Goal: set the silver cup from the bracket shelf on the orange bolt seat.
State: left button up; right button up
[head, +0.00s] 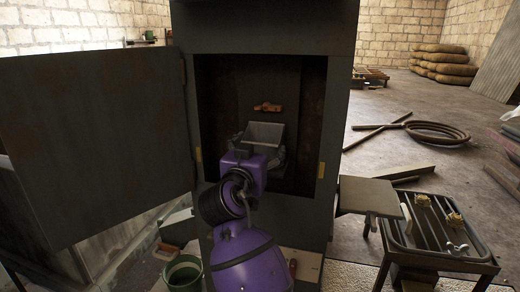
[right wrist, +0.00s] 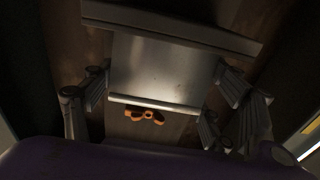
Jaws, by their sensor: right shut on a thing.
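The silver cup (head: 265,130) is a square, grey metal cup held inside the open cabinet. My right gripper (head: 262,147) is shut on it, with fingers on both sides. In the right wrist view the cup (right wrist: 165,70) lies between the fingers. The orange bolt seat (head: 267,107) is on the cabinet's inner back area, just above and behind the cup in the head view. It also shows below the cup's lower rim in the right wrist view (right wrist: 144,116). A gap between cup and seat shows in the head view. My left gripper is out of view.
The cabinet door (head: 95,140) stands wide open on the left. The cabinet's side walls (head: 312,125) flank my arm closely. A flat shelf (head: 368,195), apparently the bracket shelf, juts out at the right and is empty. A tray table (head: 440,255) stands beyond it.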

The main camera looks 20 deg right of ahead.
jog(key=shift+f, duration=0.1)
jog(key=o, duration=1.4)
jog(key=shift+c, duration=0.2)
